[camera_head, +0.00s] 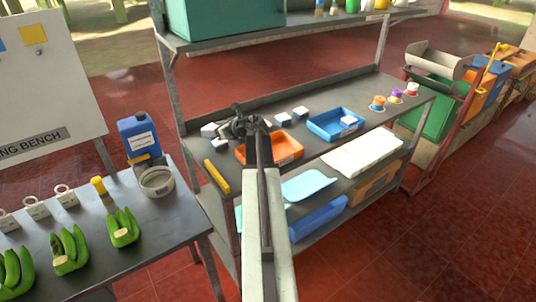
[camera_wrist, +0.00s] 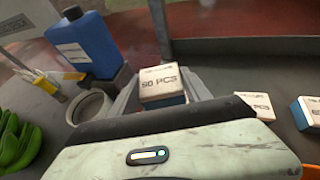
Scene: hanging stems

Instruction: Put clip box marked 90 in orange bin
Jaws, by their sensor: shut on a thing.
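My gripper (camera_head: 246,124) is over the back part of the grey bench, just behind the orange bin (camera_head: 284,149). In the wrist view its jaws are shut on a white-topped clip box (camera_wrist: 162,80) with a dark blue lower part. The printing on it looks like "90 PCS", though the first digit is blurred. The arm hides part of the orange bin in the head view. Other white clip boxes stand on the bench left of the gripper (camera_head: 219,145) and right of it (camera_head: 282,118); two show in the wrist view (camera_wrist: 256,104).
A blue bin (camera_head: 322,131) with a white box in it stands right of the orange bin. A yellow bar (camera_head: 217,177) lies at the bench's left front. The left table bears a blue jug (camera_head: 138,136), a pale ring-shaped roll (camera_head: 157,183) and green bananas (camera_head: 123,228).

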